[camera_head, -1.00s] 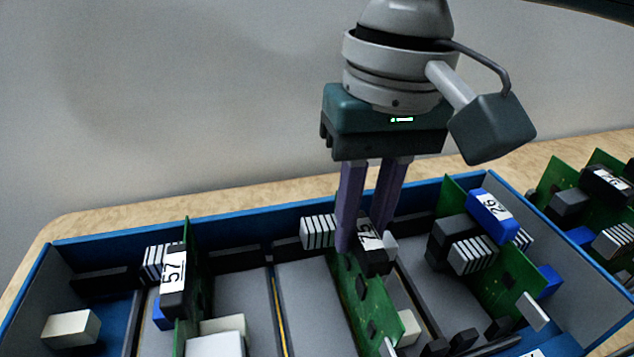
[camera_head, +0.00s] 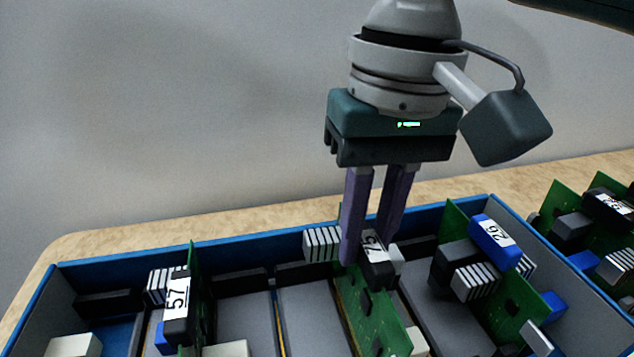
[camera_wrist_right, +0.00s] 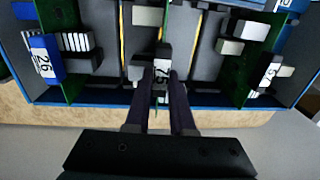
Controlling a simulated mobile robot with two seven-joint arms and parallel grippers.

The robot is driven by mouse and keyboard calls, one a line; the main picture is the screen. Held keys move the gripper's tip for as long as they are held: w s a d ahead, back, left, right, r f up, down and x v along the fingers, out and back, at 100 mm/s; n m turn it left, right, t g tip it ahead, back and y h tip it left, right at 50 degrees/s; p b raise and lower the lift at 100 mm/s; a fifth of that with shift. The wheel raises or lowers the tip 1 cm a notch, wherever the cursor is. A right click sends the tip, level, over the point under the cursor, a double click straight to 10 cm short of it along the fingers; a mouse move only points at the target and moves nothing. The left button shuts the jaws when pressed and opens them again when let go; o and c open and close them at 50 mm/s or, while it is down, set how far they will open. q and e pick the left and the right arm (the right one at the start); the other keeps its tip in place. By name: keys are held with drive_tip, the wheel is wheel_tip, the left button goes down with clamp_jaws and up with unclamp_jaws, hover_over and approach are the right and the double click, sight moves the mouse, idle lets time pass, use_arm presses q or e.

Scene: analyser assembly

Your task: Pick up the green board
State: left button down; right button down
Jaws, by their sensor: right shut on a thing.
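The green board (camera_head: 372,310) with a black block labelled 75 stands roughly upright over the middle of the blue-rimmed box. Its lower part is hidden by the box and other parts. My right gripper (camera_head: 368,248) comes down from above, its two purple fingers shut on the board at the labelled block. In the right wrist view, the labelled block (camera_wrist_right: 161,72) sits between the fingers (camera_wrist_right: 164,88). My left gripper is not in view.
The box (camera_head: 250,236) also holds a green board labelled 57 (camera_head: 177,305) on the left and one labelled 26 (camera_head: 455,225) on the right. More boards (camera_head: 605,225) stand beyond its right wall. A plain wall is behind.

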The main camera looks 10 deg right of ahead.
wheel_tip(320, 180, up, 18)
drive_tip(key=p, duration=0.3)
drive_tip(key=shift+r, duration=0.1)
drive_tip(key=shift+p, duration=0.35)
drive_tip(key=shift+p, duration=0.65)
